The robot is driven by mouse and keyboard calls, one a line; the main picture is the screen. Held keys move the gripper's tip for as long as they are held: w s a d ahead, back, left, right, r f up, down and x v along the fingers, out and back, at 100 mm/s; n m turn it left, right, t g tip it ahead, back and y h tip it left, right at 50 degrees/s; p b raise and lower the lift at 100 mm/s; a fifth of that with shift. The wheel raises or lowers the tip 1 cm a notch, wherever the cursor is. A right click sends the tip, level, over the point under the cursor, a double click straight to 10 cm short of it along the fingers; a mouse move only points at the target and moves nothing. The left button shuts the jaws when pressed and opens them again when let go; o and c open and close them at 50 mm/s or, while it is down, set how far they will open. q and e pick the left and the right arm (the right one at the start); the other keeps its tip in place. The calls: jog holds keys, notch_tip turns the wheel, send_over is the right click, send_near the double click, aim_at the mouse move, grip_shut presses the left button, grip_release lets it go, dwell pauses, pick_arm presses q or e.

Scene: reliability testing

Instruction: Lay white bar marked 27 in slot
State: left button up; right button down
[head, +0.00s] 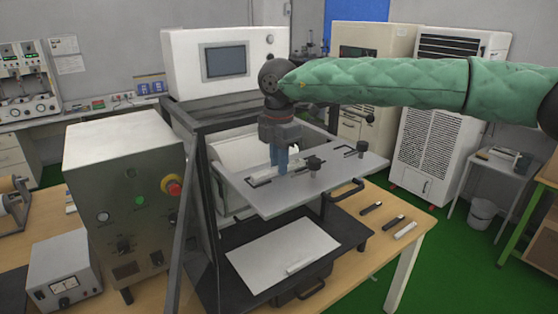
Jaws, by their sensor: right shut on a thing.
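My right gripper (281,160), at the end of the green-sleeved arm, points down over the raised grey plate (262,203). It is shut on a small white piece (295,149), seen beside the blue fingers, which looks like a white bar; no number is legible. The fingers are close above or at the plate; I cannot tell whether the piece touches it. The plate has dark-edged slots (262,180) left of the fingers and more to the right. Another white bar (405,230) lies on the wooden table, and one (300,267) on the lower pale panel. My left gripper is out of view.
A grey control box (125,200) with a red button stands at left.

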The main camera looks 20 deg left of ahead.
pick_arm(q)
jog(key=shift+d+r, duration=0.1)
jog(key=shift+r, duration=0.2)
pick_arm(e)
jog(key=shift+f, duration=0.15)
jog(key=c, duration=1.3)
grip_release()
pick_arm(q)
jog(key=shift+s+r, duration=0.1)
pick_arm(e)
jog(key=shift+r, duration=0.65)
pick_arm(q)
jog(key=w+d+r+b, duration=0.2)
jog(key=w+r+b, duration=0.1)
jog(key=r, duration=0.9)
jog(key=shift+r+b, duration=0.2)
jog(key=shift+b, duration=0.25)
pick_arm(e)
notch_tip(320, 180, up, 11)
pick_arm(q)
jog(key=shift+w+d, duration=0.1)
